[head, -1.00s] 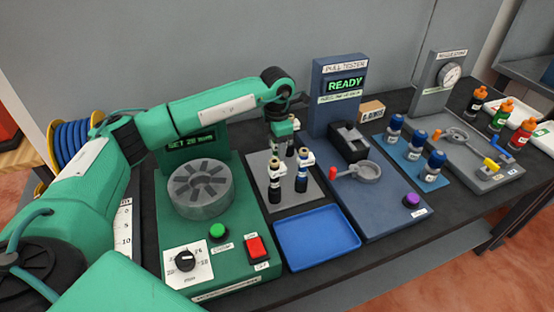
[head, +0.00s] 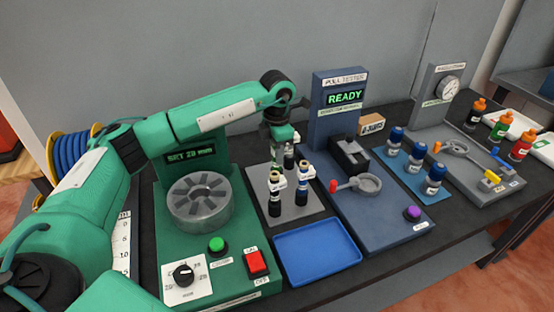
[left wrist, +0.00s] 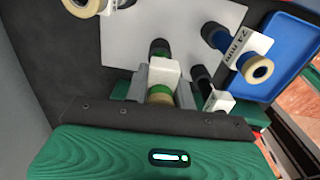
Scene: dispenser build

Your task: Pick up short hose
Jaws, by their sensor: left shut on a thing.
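Several short dark hose pieces with white tags stand upright on a grey plate (head: 313,205). My left gripper (head: 283,143) is over the back of that plate, pointing down. In the left wrist view its jaws (left wrist: 160,97) are shut on one hose (left wrist: 164,72) with a white tag and a green band. Whether its lower end is clear of the plate I cannot tell. Two tagged hoses stand in front, one left (head: 275,192) and one right (head: 302,187). A tagged hose (left wrist: 236,45) beside the gripper reads about "24 mm". My right gripper is not in view.
A blue tray (head: 318,255) lies empty in front of the plate. A green machine (head: 230,262) with a round grey drum is on the left. The blue pull tester (head: 340,110) reads READY on the right. Blue-capped bottles (head: 415,160) stand farther right.

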